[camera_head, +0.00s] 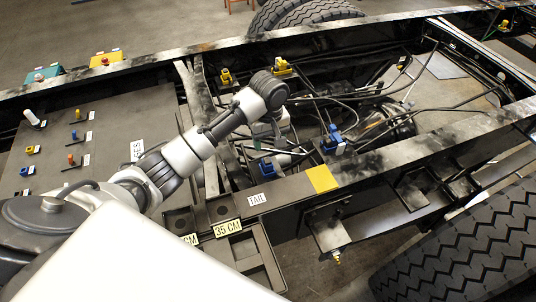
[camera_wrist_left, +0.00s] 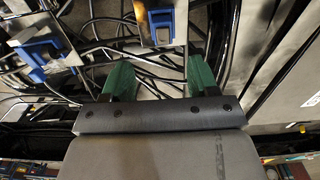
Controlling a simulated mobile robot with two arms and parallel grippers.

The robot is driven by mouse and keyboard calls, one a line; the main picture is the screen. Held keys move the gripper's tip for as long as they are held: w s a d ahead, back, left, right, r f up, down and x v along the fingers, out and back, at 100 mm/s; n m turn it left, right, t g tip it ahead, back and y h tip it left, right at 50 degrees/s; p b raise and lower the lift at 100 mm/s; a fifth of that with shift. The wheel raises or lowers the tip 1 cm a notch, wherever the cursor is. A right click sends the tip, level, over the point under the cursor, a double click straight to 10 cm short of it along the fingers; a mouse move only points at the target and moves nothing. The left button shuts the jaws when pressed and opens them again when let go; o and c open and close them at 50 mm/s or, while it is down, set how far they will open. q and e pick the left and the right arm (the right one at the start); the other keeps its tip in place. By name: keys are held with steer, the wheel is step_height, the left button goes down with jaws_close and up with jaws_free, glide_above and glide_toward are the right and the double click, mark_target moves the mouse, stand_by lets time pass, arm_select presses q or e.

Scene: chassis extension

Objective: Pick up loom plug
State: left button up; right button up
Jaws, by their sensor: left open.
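Two blue plug-like pieces sit in the frame bay in the head view, one near the frame rail (camera_head: 265,167) and one further right (camera_head: 332,142). I cannot tell which piece is the loom plug. The left wrist view shows a blue piece (camera_wrist_left: 160,17) on a pale plate just beyond the fingers and another blue piece (camera_wrist_left: 40,55) at upper left. My left gripper (camera_head: 277,130) hangs over the bay, its tips hard to see. In the left wrist view its green fingers (camera_wrist_left: 160,80) are apart, with only dark cables showing between them. My right gripper is not in view.
Black cables cross the bay. Yellow pieces (camera_head: 281,67) stand by the far rail (camera_head: 140,65). A grey board (camera_head: 90,125) with small coloured parts lies left. The near rail bears a yellow patch (camera_head: 322,179). A compartmented tray (camera_head: 245,250) and a large tyre (camera_head: 465,250) are nearer.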

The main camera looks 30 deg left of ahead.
mark_target(267, 160)
arm_select(q)
steer(key=f, duration=0.2)
steer(key=shift+s+f, duration=0.25)
steer(key=shift+f, duration=0.7)
steer(key=f, duration=0.2)
steer(key=f+p, duration=0.1)
steer(key=f, duration=0.1)
steer(key=shift+w+a+f, duration=0.1)
steer(key=shift+a+f, duration=0.1)
steer(key=shift+f+p, duration=0.3)
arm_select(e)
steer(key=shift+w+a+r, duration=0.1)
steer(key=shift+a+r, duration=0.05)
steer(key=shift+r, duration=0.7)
arm_select(q)
steer(key=shift+c, duration=0.4)
